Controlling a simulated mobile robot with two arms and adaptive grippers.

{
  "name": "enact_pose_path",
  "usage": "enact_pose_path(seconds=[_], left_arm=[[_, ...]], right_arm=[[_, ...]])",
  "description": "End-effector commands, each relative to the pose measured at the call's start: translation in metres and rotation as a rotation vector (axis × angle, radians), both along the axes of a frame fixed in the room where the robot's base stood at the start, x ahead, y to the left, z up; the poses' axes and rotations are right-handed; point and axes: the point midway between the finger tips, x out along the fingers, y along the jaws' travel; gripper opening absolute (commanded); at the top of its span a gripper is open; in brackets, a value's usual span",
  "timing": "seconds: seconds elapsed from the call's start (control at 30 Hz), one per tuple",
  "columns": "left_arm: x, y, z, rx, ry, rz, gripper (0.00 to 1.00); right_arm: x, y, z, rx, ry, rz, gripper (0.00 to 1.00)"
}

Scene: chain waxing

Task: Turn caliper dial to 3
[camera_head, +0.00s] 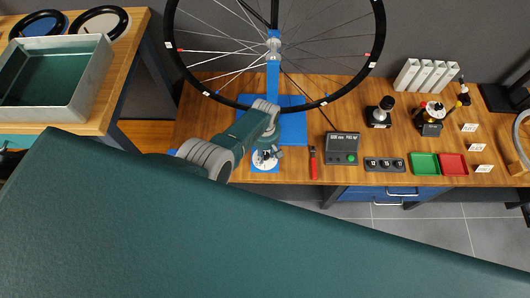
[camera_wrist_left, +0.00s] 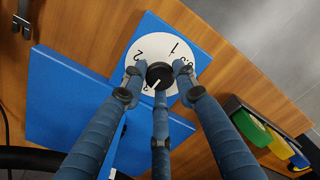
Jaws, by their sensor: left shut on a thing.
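The caliper dial (camera_wrist_left: 142,46) is a white disc with black numerals on a blue plate (camera_wrist_left: 190,35). A 1 and a 2 are readable in the left wrist view; another mark at the right is partly covered by a finger. A black knob (camera_wrist_left: 160,74) with a white pointer line sits at its middle. The line points toward the lower left in that view. My left gripper (camera_wrist_left: 158,80) is shut on the knob, its fingers around it. In the head view the dial (camera_head: 262,165) shows below my left gripper (camera_head: 268,152). My right gripper is not in view.
A wheel (camera_head: 240,103) stands in a blue stand (camera_head: 273,85) just behind the dial. A red-handled tool (camera_head: 313,163) and a dark display box (camera_head: 342,148) lie to the right. Green (camera_head: 425,164) and red (camera_head: 453,164) trays are farther right. A metal basin (camera_head: 60,80) stands at the left.

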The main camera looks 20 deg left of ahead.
Motion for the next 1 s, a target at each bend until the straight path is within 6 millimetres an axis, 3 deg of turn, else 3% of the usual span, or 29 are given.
enact_pose_path(seconds=[0.67,0.7,0.8,1.0], left_arm=[[0.0011,-0.0001,0.0009,0.000,-0.002,0.069,0.03],[0.0011,-0.0001,0.0009,0.000,-0.002,0.068,0.31],[0.0011,-0.0001,0.0008,-0.001,-0.002,0.068,0.48],[0.0006,0.0000,0.0004,0.000,-0.001,0.067,0.48]], right_arm=[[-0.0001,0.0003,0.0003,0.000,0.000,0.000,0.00],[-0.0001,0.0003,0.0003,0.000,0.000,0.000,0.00],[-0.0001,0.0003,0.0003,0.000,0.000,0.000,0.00],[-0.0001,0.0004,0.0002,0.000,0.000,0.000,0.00]])
